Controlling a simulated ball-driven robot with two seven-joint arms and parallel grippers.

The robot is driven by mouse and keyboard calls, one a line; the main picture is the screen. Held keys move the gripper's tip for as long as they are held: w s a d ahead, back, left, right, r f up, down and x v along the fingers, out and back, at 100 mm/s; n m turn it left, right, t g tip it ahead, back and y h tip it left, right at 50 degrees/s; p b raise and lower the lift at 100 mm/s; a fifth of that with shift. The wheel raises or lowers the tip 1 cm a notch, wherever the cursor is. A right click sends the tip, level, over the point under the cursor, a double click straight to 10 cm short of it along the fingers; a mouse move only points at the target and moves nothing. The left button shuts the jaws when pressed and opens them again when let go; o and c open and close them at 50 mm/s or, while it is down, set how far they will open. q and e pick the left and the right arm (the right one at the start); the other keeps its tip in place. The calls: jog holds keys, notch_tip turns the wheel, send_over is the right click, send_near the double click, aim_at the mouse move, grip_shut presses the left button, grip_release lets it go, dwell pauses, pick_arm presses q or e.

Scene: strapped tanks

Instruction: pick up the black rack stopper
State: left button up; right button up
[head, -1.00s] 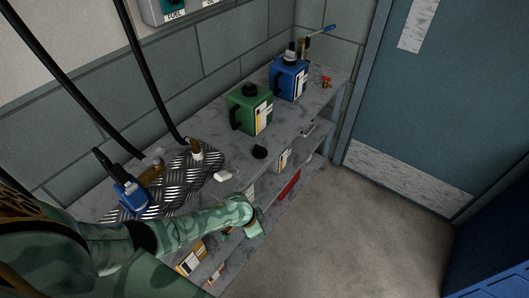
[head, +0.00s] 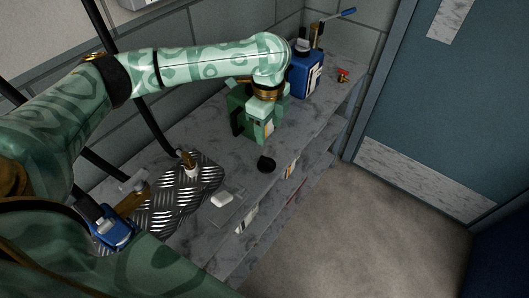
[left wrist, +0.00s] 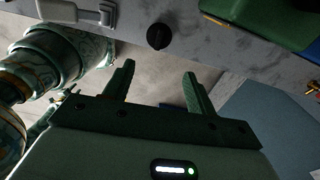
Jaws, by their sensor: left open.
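The black rack stopper (head: 266,163) is a small dark round knob. It sits on the grey marbled shelf top near its front edge, just in front of the green can (head: 241,122). The stopper also shows in the left wrist view (left wrist: 158,37), at top centre, beyond the fingertips and apart from them. My left gripper (head: 262,108) is in front of the green can in the head view and covers part of it. In the left wrist view its two fingers (left wrist: 157,72) are spread and nothing is between them. My right gripper is not in view.
A blue can (head: 305,78) stands at the far end of the shelf top (head: 322,110). A white block (head: 221,198) lies nearer, beside the metal tread plate (head: 172,208). Hoses with nozzles rest on the plate. The floor (head: 345,220) in front is clear.

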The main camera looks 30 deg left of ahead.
pick_arm(q)
jog(key=b, duration=0.4)
send_over(267, 159)
jog(key=f, duration=0.6)
jog(key=shift+s+d, duration=0.1)
jog(key=shift+s, duration=0.2)
notch_tip(267, 159, down, 3)
jog(key=shift+w+f+b, duration=0.15)
jog(key=shift+f+b, duration=0.05)
jog(key=shift+b, duration=0.35)
jog(key=shift+f, duration=0.4)
notch_tip(267, 159, down, 6)
jog(key=b, duration=0.4)
jog(key=shift+w+r, duration=0.15)
jog(key=shift+r, duration=0.3)
jog(key=c, duration=0.6)
jog(key=shift+c, duration=0.2)
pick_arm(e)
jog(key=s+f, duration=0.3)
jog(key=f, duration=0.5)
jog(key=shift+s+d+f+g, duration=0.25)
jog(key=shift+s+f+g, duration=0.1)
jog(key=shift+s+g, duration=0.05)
